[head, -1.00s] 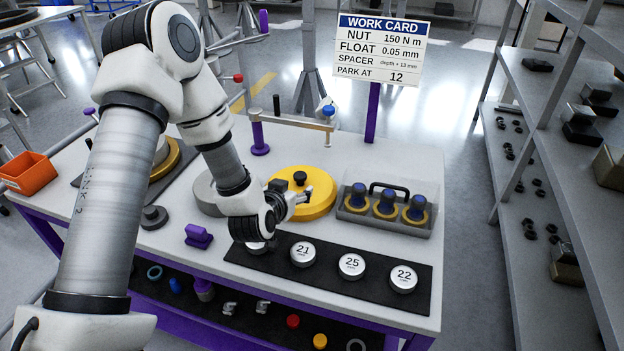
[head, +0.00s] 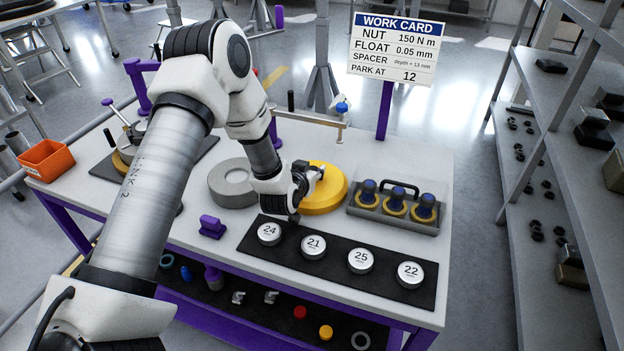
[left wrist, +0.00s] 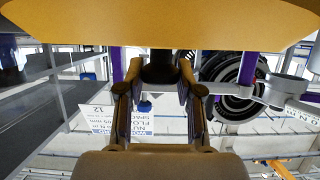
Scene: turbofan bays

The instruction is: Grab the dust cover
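The dust cover (head: 333,196) is a yellow disc with a black knob. It lies on the white tabletop in the head view, beside the grey ring. My left gripper (head: 314,173) is over it, at the knob, which my arm and fingers largely hide there. In the left wrist view, which is upside down, the yellow dust cover (left wrist: 160,22) fills the top edge. Its black knob (left wrist: 160,72) is between the fingertips of my left gripper (left wrist: 160,80), which appear shut on it from both sides. My right gripper is not in view.
A grey ring (head: 234,183) lies left of the cover. A grey carrier (head: 398,216) with three blue-topped parts stands close at its right. A black mat (head: 288,252) with numbered discs lies in front. A work card (head: 392,50) stands behind, and shelving (head: 530,110) at right.

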